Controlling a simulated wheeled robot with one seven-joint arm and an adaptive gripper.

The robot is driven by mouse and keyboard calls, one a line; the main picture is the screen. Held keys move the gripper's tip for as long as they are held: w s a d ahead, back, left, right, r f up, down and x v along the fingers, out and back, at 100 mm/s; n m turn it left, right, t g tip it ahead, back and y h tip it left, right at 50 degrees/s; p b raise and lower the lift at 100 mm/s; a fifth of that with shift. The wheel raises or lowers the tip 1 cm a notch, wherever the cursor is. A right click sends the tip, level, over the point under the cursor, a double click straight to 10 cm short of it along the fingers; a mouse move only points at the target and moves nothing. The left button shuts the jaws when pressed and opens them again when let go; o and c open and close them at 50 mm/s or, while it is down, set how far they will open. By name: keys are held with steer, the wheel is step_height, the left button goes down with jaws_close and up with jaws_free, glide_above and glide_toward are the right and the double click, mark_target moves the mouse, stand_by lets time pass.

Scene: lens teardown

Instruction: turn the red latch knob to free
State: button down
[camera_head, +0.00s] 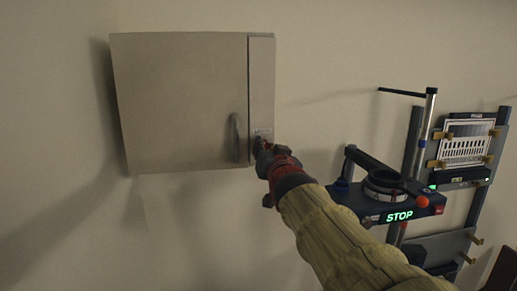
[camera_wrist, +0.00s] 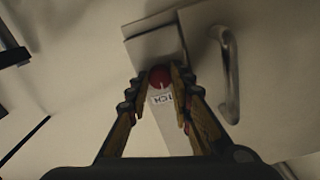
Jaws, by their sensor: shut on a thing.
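The red latch knob (camera_wrist: 159,76) sits between my two fingertips in the wrist view, close to a small white label (camera_wrist: 162,99) with partly visible lettering. A pale mark shows on the knob's edge on the label side. My gripper (camera_wrist: 160,80) is shut on the knob, one finger on each side. In the head view my gripper (camera_head: 263,149) is at the lower end of the cabinet's narrow right-hand panel (camera_head: 262,80), just below the label (camera_head: 263,131). There the gripper mostly hides the knob.
The grey wall cabinet (camera_head: 180,95) is closed. Its curved handle (camera_head: 235,137) stands just left of my gripper and also shows in the wrist view (camera_wrist: 229,75). At right are a black stand with a lit STOP sign (camera_head: 398,216) and a rack (camera_head: 465,150). Bare wall lies below the cabinet.

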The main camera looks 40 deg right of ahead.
steer(key=shift+n+b, duration=0.3)
steer(key=shift+b, duration=0.05)
steer(key=n+b, duration=0.5)
steer(key=n, duration=1.2)
steer(key=shift+f, duration=0.1)
steer(key=shift+n, duration=0.3)
stand_by(0.3)
steer(key=c, duration=1.6)
jaws_free()
